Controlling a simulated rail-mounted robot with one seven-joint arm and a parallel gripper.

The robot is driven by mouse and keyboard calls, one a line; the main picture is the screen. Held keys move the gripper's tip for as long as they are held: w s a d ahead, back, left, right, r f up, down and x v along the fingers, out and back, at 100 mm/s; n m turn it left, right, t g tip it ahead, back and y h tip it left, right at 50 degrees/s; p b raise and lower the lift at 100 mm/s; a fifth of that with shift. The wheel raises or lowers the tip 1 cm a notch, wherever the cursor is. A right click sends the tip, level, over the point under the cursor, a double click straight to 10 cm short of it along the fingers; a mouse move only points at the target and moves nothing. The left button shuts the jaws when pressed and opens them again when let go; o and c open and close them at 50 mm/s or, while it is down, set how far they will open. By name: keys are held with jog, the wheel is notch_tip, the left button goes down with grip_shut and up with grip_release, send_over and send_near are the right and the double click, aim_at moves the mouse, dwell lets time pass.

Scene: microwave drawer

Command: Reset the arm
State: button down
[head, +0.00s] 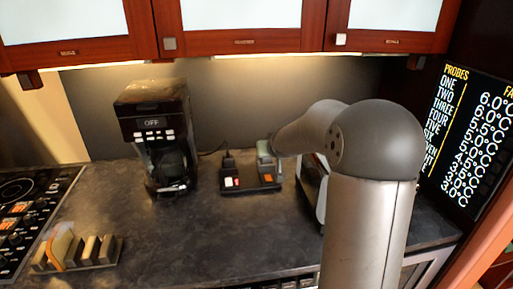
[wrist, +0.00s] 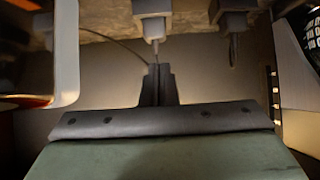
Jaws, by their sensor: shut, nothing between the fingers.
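My gripper (wrist: 157,85) shows in the wrist view as two dark fingers together at the centre, rising from a black bar with screw holes. It is shut, with nothing seen between the fingers. Below the bar is a wide grey-green surface. In the head view my arm rises from the lower right, bends at a dark rounded joint and reaches left and away over the counter.
A black coffee maker (head: 155,135) stands on the dark counter (head: 190,235) left of my arm. A small black base with switches (head: 250,181) sits near my forearm. Wooden cabinets (head: 235,35) hang above. A stove (head: 25,210) is far left, a slotted rack (head: 80,252) front left.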

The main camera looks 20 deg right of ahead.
jog(key=s+a+f+g, duration=0.1)
jog(key=s+a+g, duration=0.2)
jog(key=s, duration=0.9)
jog(key=s+a+f+n+g+y, duration=0.1)
jog(key=s+a+f+g, duration=0.1)
jog(key=s+a, duration=0.7)
jog(key=s+a+f+n+g+y, duration=0.1)
jog(key=s+a+g, duration=0.3)
jog(key=s, duration=1.3)
jog(key=shift+s+a+f+g, duration=0.15)
jog(key=shift+a+f+g, duration=0.3)
jog(key=shift+a, duration=0.75)
jog(key=shift+f, duration=0.1)
